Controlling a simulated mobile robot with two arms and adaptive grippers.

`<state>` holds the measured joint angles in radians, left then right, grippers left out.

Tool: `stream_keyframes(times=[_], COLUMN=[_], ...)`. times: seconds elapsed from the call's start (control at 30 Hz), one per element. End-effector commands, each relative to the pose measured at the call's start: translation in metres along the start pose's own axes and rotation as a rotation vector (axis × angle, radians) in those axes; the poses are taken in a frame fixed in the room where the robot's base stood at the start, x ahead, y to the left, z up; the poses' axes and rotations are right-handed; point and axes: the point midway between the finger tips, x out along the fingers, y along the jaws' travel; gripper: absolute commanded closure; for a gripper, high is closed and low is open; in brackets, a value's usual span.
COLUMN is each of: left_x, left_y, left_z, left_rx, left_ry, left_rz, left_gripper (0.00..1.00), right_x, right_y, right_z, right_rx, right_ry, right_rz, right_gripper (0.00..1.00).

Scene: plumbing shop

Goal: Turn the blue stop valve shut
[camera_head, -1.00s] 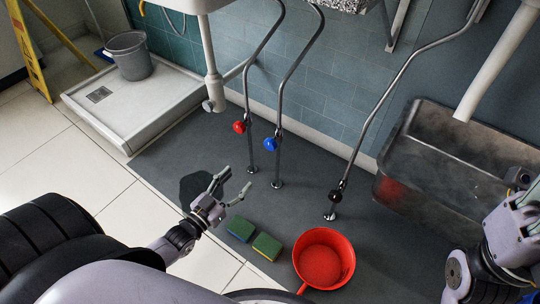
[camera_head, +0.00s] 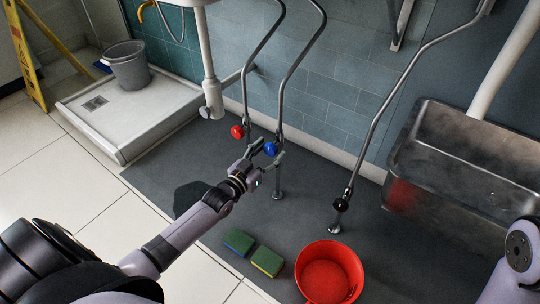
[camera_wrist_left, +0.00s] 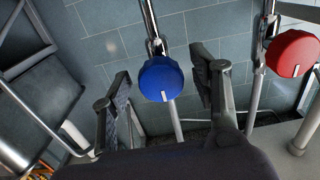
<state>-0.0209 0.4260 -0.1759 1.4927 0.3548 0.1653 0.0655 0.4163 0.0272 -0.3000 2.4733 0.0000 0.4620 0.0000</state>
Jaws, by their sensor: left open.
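The blue stop valve (camera_head: 270,148) is a round blue knob on a thin metal pipe, in the middle of the head view. It shows large in the left wrist view (camera_wrist_left: 160,78), with a white mark near its lower edge. My left gripper (camera_head: 267,152) is open, its fingers on either side of the blue knob. In the left wrist view the left gripper's fingers (camera_wrist_left: 165,95) stand apart from the knob, with gaps on both sides. My right arm shows at the right edge of the head view, but its gripper is out of view.
A red valve (camera_head: 237,132) sits on the neighbouring pipe, left of the blue one. A black valve (camera_head: 340,204) is on a pipe to the right. A red bucket (camera_head: 328,272), two sponges (camera_head: 267,261) and a metal basin (camera_head: 440,185) are nearby. A grey bucket (camera_head: 130,68) stands on the shower tray (camera_head: 88,112).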

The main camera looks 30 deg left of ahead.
Motion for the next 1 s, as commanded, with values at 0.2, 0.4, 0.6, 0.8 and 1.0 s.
stream_keyframes(times=[0.2, 0.4, 0.6, 0.8, 1.0], left_x=[0.0096, 0.0095, 0.0093, 0.0092, 0.0091], left_y=[-0.0002, -0.0002, -0.0002, -0.0003, -0.0003], left_z=[-0.0001, -0.0004, -0.0003, -0.0003, -0.0003], left_rx=[0.000, 0.000, 0.000, 0.000, 0.000], left_ry=[-0.001, -0.001, -0.001, -0.001, -0.001], left_rz=[0.000, 0.000, 0.000, 0.000, 0.000], left_gripper=[0.44, 0.44, 0.57, 0.70, 0.84], right_x=[0.0027, 0.0032, 0.0032, 0.0032, 0.0032], right_y=[-0.0012, -0.0012, -0.0013, -0.0014, -0.0014], right_z=[-0.0038, -0.0036, -0.0038, -0.0040, -0.0040], right_rx=[-0.002, -0.002, -0.002, -0.002, -0.001], right_ry=[0.016, 0.016, 0.016, 0.017, 0.017], right_rz=[-0.006, -0.006, -0.006, -0.006, -0.006], right_gripper=[0.60, 0.60, 0.60, 0.60, 0.60])
